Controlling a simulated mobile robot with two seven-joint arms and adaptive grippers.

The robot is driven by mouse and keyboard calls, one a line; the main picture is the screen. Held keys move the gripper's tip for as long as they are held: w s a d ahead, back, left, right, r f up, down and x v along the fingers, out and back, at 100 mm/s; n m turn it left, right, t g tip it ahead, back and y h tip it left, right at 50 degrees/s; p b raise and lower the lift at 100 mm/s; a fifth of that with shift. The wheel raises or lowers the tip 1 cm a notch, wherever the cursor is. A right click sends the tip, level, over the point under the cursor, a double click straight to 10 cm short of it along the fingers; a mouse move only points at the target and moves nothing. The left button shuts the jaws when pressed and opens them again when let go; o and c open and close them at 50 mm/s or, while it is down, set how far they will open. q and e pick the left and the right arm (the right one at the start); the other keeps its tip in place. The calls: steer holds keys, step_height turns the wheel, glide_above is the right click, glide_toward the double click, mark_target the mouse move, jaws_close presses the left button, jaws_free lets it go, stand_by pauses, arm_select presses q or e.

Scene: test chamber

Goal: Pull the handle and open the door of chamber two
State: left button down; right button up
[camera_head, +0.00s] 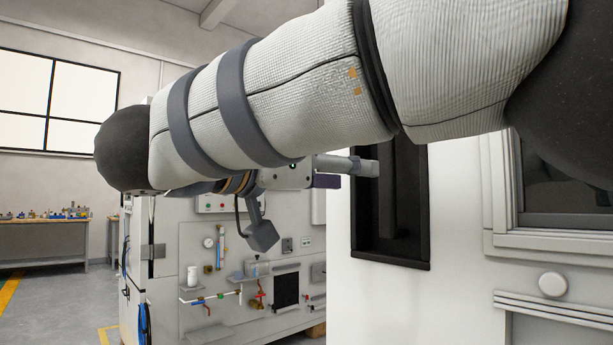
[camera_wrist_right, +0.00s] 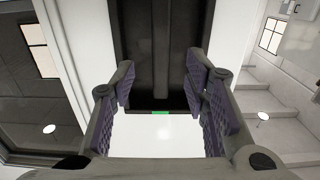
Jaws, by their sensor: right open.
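The white chamber front (camera_head: 455,240) fills the right of the head view and looks closed. A tall black recessed panel with a vertical handle bar (camera_head: 389,205) is set in it. The same handle bar (camera_wrist_right: 161,45) stands upright in the wrist view, ahead of my fingers. My right gripper (camera_head: 370,167) is in front of the black panel, its fingertips close to the handle. In the wrist view the right gripper (camera_wrist_right: 160,86) is open, with purple pads left and right of the handle's line. Contact cannot be told. My right arm hides the panel's top. My left gripper is out of view.
A framed window (camera_head: 565,165) and a round white knob (camera_head: 552,284) are right of the handle. Another white cabinet (camera_head: 225,260) with pipes and valves stands behind at the left. A workbench (camera_head: 45,240) is at the far left, with open grey floor before it.

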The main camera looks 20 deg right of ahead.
mark_target(384, 174)
steer(key=x, duration=1)
steer(key=shift+w+d, duration=0.1)
steer(key=shift+d, duration=0.05)
jaws_close()
